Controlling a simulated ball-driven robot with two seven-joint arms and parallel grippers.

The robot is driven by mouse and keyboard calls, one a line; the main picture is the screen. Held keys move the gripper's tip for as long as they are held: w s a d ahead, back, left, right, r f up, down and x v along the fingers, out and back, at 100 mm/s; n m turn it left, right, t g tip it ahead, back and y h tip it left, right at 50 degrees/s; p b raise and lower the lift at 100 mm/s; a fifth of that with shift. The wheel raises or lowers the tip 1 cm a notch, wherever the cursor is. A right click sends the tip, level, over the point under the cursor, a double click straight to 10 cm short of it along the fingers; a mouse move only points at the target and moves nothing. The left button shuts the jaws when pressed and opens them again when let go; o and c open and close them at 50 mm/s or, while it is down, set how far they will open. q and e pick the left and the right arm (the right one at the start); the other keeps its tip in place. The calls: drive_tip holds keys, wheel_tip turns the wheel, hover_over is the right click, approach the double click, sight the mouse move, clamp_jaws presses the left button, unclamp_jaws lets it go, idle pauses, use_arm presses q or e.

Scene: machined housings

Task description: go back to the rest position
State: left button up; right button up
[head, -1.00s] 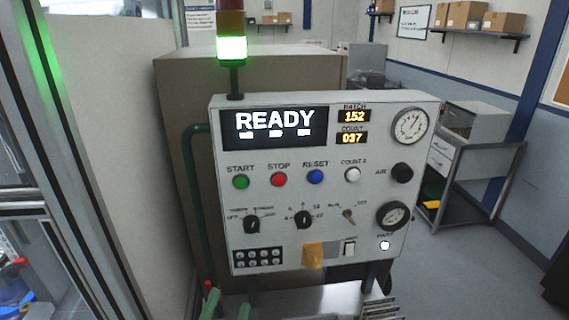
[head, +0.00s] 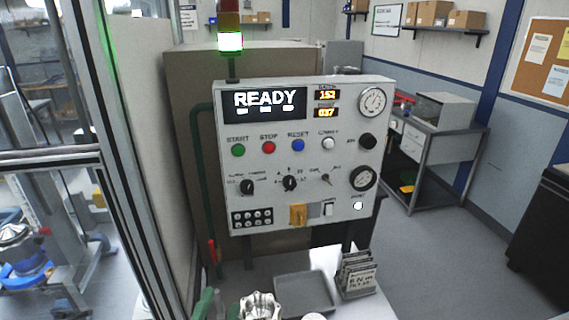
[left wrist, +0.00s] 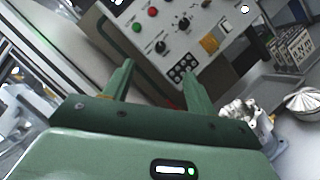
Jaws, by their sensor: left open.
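My left gripper (left wrist: 157,78) is open, with its two green fingers apart and nothing between them in the left wrist view. In the head view only a bit of it (head: 211,303) shows at the bottom edge, in front of the control panel's lower left. The white control panel (head: 345,150) stands upright ahead, with READY on its display. The panel also shows in the left wrist view (left wrist: 215,65), beyond the fingertips and apart from them. My right gripper is in neither view.
A red-handled green pipe (head: 205,200) runs left of the panel. A metal-framed glass enclosure (head: 85,150) stands at left.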

use_arm(q)
drive_tip(key=s+d+f+m+g+h, duration=0.15)
drive_tip(key=m+g, duration=0.25)
drive_tip(key=m, duration=0.7)
drive_tip(key=s+f+m+g+h, duration=0.2)
drive_tip(key=f+m+g, duration=0.15)
drive_tip(key=m, duration=0.65)
drive_tip(key=s+a+f+m+g+y, duration=0.2)
drive_tip(key=s+a+m+g+y, duration=0.15)
drive_tip(key=a+y, duration=0.45)
drive_tip(key=s+a+f+m+g+y, duration=0.1)
drive_tip(key=s+a+m+g+y, duration=0.3)
drive_tip(key=a, duration=0.8)
drive_tip(key=s+d+f+g+h+b, duration=0.1)
drive_tip(key=s+d+f+b, duration=0.15)
drive_tip(key=f, duration=1.05)
drive_tip(key=s+d+f+h+b, duration=0.1)
drive_tip(key=f+b, duration=0.3)
drive_tip(key=f, duration=0.9)
drive_tip(key=s+d+f+g+h+b, duration=0.15)
drive_tip(key=f+b, duration=0.25)
drive_tip(key=f, duration=0.8)
drive_tip(key=s+f+n+g+h+b, duration=0.1)
drive_tip(key=s+f+b, duration=0.6)
drive_tip(key=s+f, duration=1.3)
wheel_tip(320, 180, down, 3)
drive_tip(key=shift+s+f+n+g+b, duration=0.15)
drive_tip(key=shift+n+g+b, duration=0.15)
drive_tip(key=shift+n+g, duration=0.45)
